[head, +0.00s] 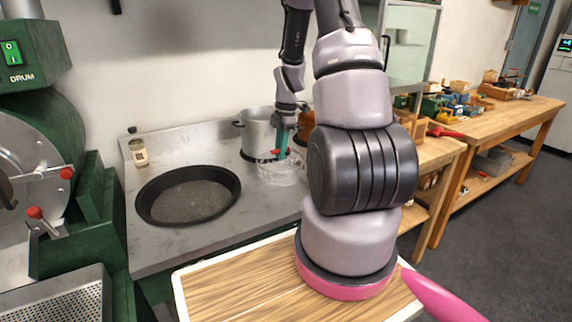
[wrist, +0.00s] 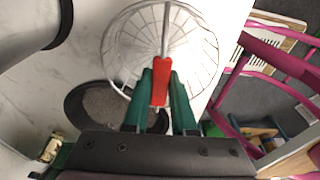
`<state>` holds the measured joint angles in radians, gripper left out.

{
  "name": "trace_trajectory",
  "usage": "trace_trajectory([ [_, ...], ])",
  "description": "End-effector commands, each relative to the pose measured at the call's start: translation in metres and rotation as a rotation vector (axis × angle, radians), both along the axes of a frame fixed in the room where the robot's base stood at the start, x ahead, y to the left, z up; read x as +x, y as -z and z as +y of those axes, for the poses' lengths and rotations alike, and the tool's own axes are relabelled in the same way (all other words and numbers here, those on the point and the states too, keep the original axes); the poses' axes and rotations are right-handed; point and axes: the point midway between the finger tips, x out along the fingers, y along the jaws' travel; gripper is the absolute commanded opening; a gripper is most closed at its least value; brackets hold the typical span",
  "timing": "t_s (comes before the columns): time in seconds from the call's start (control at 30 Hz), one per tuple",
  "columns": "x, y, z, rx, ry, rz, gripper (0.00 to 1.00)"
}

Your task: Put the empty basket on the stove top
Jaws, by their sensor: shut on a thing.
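My gripper (wrist: 160,85) is shut on the red grip of the wire basket's handle, seen in the wrist view. The basket (wrist: 125,45) is a round, pale wire basket and looks empty. In the head view the basket (head: 280,171) is at the right part of the grey stove top (head: 190,247), in front of the steel pot. I cannot tell whether its bottom touches the surface.
A black round pan (head: 150,215) with dark grains takes up the left of the stove top. A steel pot (head: 257,132) stands behind the basket. A small jar (head: 139,152) is at the back left. The green drum machine (head: 88,150) stands at the left.

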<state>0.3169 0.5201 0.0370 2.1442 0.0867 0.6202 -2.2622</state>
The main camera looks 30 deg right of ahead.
Motion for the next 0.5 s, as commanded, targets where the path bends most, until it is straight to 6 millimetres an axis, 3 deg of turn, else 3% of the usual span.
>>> trace_trajectory([
  [0.37, 0.0, 0.041, 0.001, 0.001, -0.002, 0.002, 0.0],
  [0.5, 0.0, 0.044, 0.0, 0.0, -0.002, -0.001, 0.0],
])
